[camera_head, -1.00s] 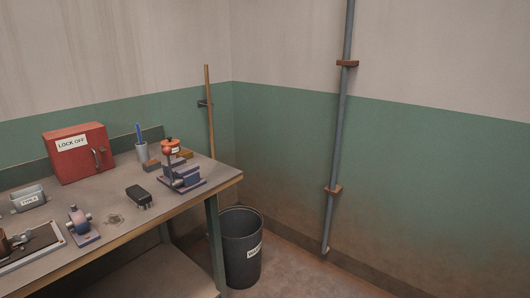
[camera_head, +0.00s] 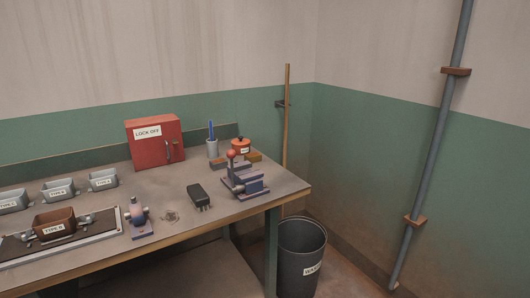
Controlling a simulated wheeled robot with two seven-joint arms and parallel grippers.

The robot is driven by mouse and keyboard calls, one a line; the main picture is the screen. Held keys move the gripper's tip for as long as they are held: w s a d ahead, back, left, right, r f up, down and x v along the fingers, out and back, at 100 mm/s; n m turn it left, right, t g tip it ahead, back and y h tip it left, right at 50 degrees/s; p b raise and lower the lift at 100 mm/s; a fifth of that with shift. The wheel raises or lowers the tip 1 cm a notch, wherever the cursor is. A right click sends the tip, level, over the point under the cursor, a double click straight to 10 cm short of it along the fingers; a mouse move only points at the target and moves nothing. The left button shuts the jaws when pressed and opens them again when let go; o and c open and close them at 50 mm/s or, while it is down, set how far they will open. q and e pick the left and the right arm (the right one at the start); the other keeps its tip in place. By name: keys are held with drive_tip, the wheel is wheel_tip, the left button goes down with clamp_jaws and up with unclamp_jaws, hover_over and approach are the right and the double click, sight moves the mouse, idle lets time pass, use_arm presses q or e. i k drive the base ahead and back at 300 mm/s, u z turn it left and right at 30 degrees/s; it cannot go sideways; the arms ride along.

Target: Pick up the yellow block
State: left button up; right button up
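No plainly yellow block shows on the workbench (camera_head: 190,232). A small ochre-brown block (camera_head: 254,157) lies at the back right of the bench, beside a red-orange tin (camera_head: 240,143) and behind a blue-grey vise (camera_head: 246,184). A browner block (camera_head: 229,164) lies left of it, partly behind the vise's red-knobbed lever. I cannot tell whether either one is the yellow block. Neither of my grippers is in view.
A red LOCK OFF box (camera_head: 154,143), a cup with blue pens (camera_head: 212,149) and a black device (camera_head: 199,195) stand on the bench. Several labelled hoppers (camera_head: 58,190) are at left. A waste bin (camera_head: 300,262) stands right of the bench.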

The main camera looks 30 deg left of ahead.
sight(254, 157)
drive_tip(key=i, duration=2.4)
drive_tip(key=u, duration=3)
